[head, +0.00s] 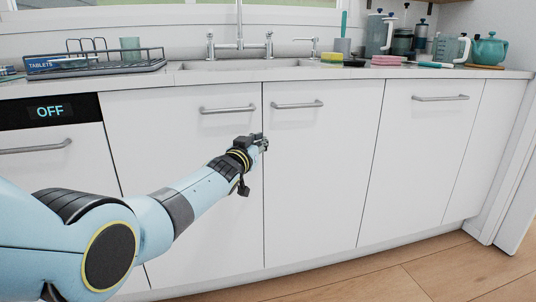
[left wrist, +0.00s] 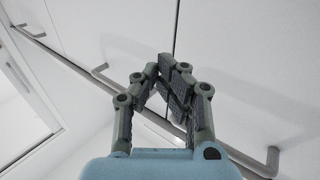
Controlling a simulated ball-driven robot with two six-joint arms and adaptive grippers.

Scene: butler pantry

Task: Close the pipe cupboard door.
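White cupboard doors run under the sink counter, among them a left door (head: 185,150) and a right door (head: 315,180), which meet at a dark vertical seam. Both look flush or nearly flush in the head view; I cannot tell a small gap. Each has a horizontal bar handle near its top, the left one (head: 228,109) and the right one (head: 297,104). My left gripper (head: 262,142) is in front of the seam, below the handles. In the left wrist view its fingertips (left wrist: 168,66) are together with nothing visible between them; contact with the door is unclear. My right gripper is out of view.
A dishwasher panel reading OFF (head: 50,112) is at the left. A dish rack (head: 95,65), sink taps (head: 240,45) and a teal teapot (head: 489,50) are on the counter. Another door (head: 415,160) is at the right. The wooden floor (head: 420,275) in front is clear.

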